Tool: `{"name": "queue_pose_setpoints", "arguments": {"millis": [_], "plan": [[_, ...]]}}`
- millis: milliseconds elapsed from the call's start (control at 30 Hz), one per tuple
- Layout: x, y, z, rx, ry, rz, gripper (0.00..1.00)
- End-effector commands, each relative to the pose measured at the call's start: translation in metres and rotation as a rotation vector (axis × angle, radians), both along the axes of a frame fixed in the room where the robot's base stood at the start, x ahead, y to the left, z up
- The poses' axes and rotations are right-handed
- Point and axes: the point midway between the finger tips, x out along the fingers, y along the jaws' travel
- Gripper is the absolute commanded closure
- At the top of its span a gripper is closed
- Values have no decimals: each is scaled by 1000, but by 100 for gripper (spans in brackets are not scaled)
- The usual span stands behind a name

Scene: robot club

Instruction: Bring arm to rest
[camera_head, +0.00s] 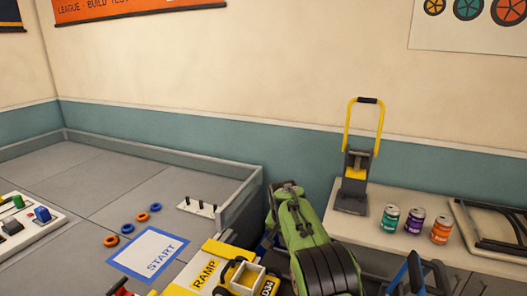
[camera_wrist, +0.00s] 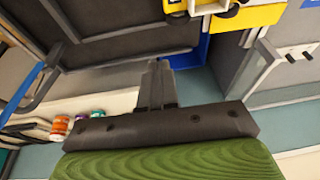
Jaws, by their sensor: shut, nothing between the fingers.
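My gripper (camera_wrist: 157,70) shows in the wrist view with its two dark fingers together and nothing between them. Its dark crossbar and my green wrist part fill the lower part of that view. In the head view my green and black arm rises from the bottom edge right of centre, with my gripper (camera_head: 287,187) at its upper end, in front of the teal wall band. The gripper appears to be in free air, between the walled field and the bench, and I see it touching nothing. The lower arm is out of frame.
The grey walled field (camera_head: 110,170) lies left, with a START mat (camera_head: 159,252), several rings, a pegged board (camera_head: 197,207) and a yellow RAMP piece (camera_head: 207,272). The bench (camera_head: 385,232) at right bears a yellow-handled machine (camera_head: 355,175), three cans (camera_head: 414,221) and a framed panel (camera_head: 497,233).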

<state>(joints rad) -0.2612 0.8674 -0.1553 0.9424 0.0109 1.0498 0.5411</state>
Motion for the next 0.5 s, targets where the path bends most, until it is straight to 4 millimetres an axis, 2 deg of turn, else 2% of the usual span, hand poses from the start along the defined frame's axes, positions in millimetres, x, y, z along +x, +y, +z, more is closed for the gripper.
{"name": "queue_pose_setpoints", "arguments": {"millis": [33, 100, 167, 200, 267, 400, 467, 500], "plan": [[-17, -12, 43, 12, -13, 9, 100], [-45, -26, 83, 24, -25, 33, 100], [-72, -37, 115, 30, -36, 57, 100], [-92, -44, 134, 34, -43, 74, 100], [-124, -53, 158, 37, -57, 101, 100], [-205, -70, 198, 32, -92, 170, 100], [-242, -74, 208, 24, -106, 202, 100], [-266, -77, 211, 16, -115, 223, 100]]}}
